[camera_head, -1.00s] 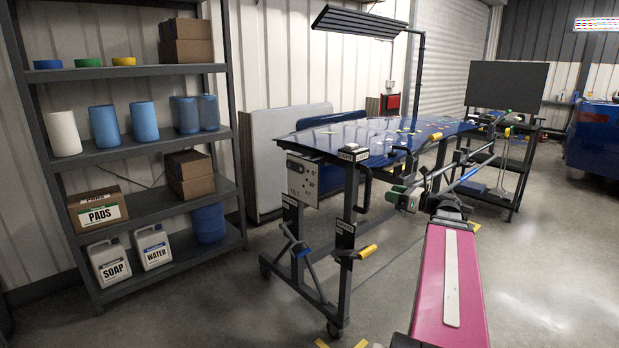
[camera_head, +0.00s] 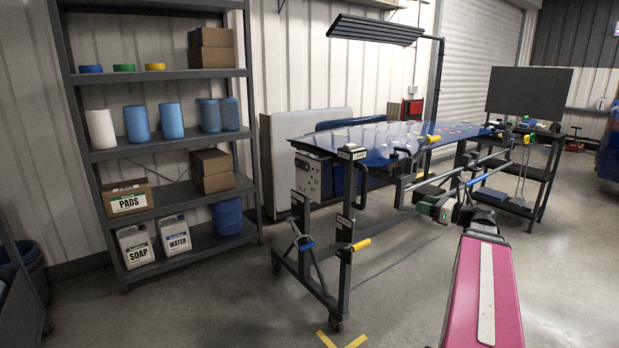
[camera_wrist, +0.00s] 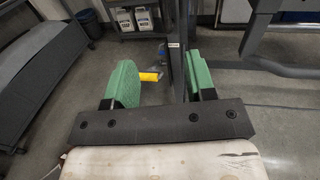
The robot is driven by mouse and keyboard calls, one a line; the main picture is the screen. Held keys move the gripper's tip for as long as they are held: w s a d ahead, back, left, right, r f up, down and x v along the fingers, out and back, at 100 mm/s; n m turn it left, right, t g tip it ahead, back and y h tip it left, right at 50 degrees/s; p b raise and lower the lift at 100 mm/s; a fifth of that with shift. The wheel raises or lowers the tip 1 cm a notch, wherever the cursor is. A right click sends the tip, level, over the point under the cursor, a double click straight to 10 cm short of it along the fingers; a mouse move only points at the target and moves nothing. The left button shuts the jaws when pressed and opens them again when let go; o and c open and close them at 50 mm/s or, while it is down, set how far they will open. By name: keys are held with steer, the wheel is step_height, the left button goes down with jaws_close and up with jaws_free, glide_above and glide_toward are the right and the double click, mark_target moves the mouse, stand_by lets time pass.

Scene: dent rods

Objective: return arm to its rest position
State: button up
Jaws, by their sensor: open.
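My gripper (camera_wrist: 163,84) shows in the wrist view with two green fingers spread apart and nothing between them. Beyond the gap are a dark stand post and a yellow handle (camera_wrist: 150,76). In the head view my gripper (camera_head: 435,208) is at the far end of my pink arm, in front of the stand's right part. The arm reaches forward from the lower right. I cannot tell from the head view how close the fingers are to the stand's bars.
A wheeled stand (camera_head: 345,240) holds a blue panel (camera_head: 395,140) under a lamp (camera_head: 375,30). A shelf rack (camera_head: 165,143) with bottles and boxes stands left. A black cart (camera_head: 545,160) stands at right. Open floor (camera_head: 570,270) lies at lower right.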

steer(key=s+a+f+n+g+h, duration=0.3)
steer(key=a+f+n+g+h, duration=0.35)
steer(key=a+f+n, duration=1)
steer(key=s+a+f+n+g+h, duration=0.1)
steer(key=s+f+n+g+h, duration=0.1)
steer(key=f, duration=0.5)
steer(key=s+a+f+n+g+h, duration=0.2)
steer(key=s+f+n+g+h, duration=0.1)
steer(key=s+f+n, duration=0.3)
steer(key=shift+s+a+f+n+h, duration=0.3)
steer(key=shift+f+n+h, duration=0.35)
steer(key=shift+n+h, duration=0.2)
steer(key=shift+o, duration=0.2)
steer(key=shift+g, duration=0.25)
